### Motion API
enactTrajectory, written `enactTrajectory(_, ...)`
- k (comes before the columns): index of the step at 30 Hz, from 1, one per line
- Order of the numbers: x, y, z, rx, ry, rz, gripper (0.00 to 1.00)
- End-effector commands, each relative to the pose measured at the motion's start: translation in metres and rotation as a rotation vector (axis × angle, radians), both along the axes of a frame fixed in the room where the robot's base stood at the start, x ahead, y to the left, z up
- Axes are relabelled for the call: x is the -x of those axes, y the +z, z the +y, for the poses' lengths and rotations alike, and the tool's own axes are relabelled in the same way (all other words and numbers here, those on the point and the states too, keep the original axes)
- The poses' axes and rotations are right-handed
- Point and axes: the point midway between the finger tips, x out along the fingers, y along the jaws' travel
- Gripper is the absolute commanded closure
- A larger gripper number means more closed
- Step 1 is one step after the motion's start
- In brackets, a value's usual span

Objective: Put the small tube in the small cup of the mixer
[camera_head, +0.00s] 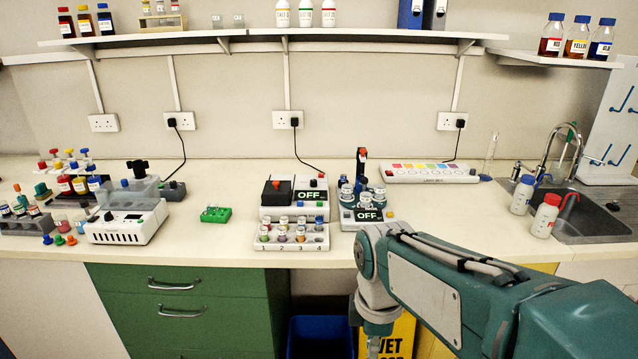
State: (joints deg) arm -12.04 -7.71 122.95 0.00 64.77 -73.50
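The small tube may be one of the little tubes in the green rack (216,215) on the bench, left of centre; they are too small to tell apart. Two units show an OFF display. One (265,213) has a black square top and a red-and-blue control area. The other (347,223), to its right, carries several white-capped vials and a dark upright piece with an orange tip. I cannot tell which is the mixer, and no small cup can be made out. My arm reaches in from the lower right, and its wrist points down in front of the bench. My gripper is below the picture's edge.
A white rack (262,244) with several vials stands at the bench front. A grey-topped white unit (124,233) and crowded racks stand left. A light box (432,173), two bottles (545,215) and a sink (590,222) are right. The bench around the green rack is clear.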

Motion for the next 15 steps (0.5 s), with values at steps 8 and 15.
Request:
enactTrajectory(8, -0.025, -0.010, -0.002, 0.001, -0.142, 0.003, 1.00)
enactTrajectory(15, -0.054, -0.022, -0.006, 0.001, -0.308, 0.002, 1.00)
